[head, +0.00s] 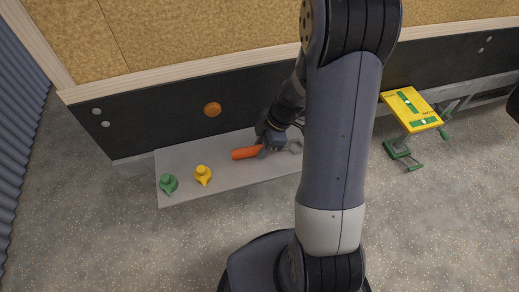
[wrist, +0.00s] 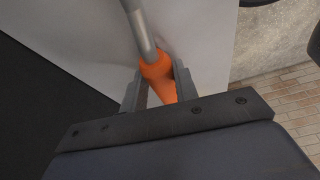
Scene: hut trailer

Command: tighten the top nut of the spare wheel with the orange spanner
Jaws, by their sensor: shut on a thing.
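The spanner has an orange handle (head: 246,153) and a grey metal shank. In the head view it is over the grey panel, and my gripper (head: 268,145) is around the handle near its right end. In the wrist view the orange handle (wrist: 158,77) is between the two fingers of my gripper (wrist: 158,88), with the metal shank running up out of the picture. I cannot tell whether the spanner touches the panel. I cannot make out the spare wheel or its top nut in either view.
The grey panel (head: 225,190) lies along the trailer's dark lower wall (head: 150,120). A green piece (head: 168,184) and a yellow piece (head: 203,175) stand on its left part. A yellow-topped step stand (head: 412,110) is to the right. The speckled floor at front left is clear.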

